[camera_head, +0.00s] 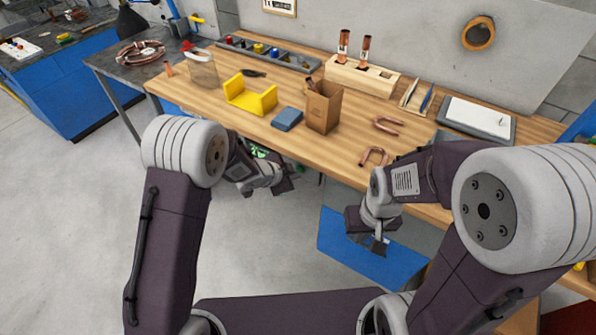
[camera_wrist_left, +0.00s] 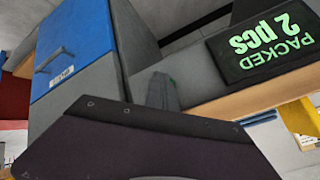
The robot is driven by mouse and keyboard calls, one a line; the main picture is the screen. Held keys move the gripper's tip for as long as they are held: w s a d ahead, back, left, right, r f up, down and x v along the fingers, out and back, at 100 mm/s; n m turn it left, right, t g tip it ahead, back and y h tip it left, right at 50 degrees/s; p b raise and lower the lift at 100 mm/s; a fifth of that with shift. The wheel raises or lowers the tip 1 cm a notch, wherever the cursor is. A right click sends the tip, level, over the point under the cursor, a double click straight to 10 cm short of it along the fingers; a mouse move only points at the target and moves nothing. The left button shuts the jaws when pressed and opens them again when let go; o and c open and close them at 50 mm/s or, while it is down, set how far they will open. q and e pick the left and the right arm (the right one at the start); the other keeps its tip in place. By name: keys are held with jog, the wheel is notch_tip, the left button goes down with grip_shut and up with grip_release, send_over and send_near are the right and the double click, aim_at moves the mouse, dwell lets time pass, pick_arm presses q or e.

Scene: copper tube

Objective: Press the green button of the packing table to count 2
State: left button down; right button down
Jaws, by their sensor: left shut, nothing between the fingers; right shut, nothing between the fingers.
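The packing table (camera_head: 330,150) has a wooden top. A dark display (camera_wrist_left: 262,45) on its front edge reads "PACKED 2 pcs" in green in the left wrist view. Part of this green display (camera_head: 259,152) shows behind my left wrist in the head view. My left gripper (camera_head: 284,184) is shut and empty at the table's front edge; its fingers also show in the left wrist view (camera_wrist_left: 160,92). A bit of green shows beside these fingers; the button itself is largely hidden, and I cannot tell contact. My right gripper (camera_head: 377,246) is shut and empty, below the front edge.
On the table stand a yellow holder (camera_head: 250,98), a blue block (camera_head: 287,119), a cardboard box (camera_head: 323,108), a wooden block with copper tubes (camera_head: 360,76) and bent copper pipes (camera_head: 386,124). A blue cabinet (camera_wrist_left: 72,48) sits under the table.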

pick_arm(q)
jog(key=shift+s+a+b, duration=0.4)
jog(key=shift+s+a, duration=0.1)
jog(key=shift+s, duration=0.25)
jog(key=s+a, duration=0.1)
jog(key=s, duration=0.1)
jog(key=s+a+b, duration=0.1)
jog(key=s+a, duration=0.1)
jog(key=shift+b, duration=0.3)
dwell(0.7)
